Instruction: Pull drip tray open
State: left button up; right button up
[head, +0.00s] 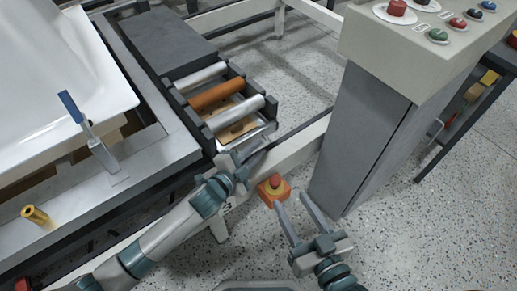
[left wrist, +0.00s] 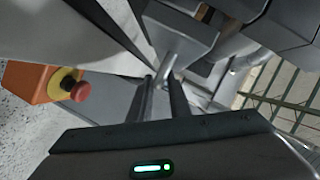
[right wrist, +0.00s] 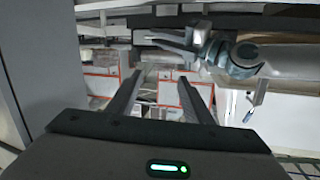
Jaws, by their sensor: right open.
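The drip tray (head: 236,131) is a shallow metal tray with a tan inside, low under the rollers at the end of the machine frame in the head view. My left gripper (head: 246,158) is at the tray's front edge. In the left wrist view its fingers (left wrist: 163,88) are close together on a light metal handle piece (left wrist: 172,58) of the tray; the exact contact is partly hidden. My right gripper (head: 297,213) is open and empty above the floor, right of the emergency stop. Its spread fingers also show in the right wrist view (right wrist: 158,88).
An orange emergency-stop box (head: 273,189) with a red button sits between my grippers. A grey control pedestal (head: 360,140) stands at right. The rollers (head: 217,95) lie above the tray. A white tub shell (head: 60,60) is at left. Speckled floor is open at lower right.

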pick_arm(q)
jog(key=shift+w+d+f, duration=0.2)
jog(key=shift+w+d, duration=0.25)
jog(key=shift+w, duration=0.1)
pick_arm(e)
jog(key=shift+a+r, duration=0.15)
jog(key=shift+r, duration=0.35)
pick_arm(q)
grip_shut()
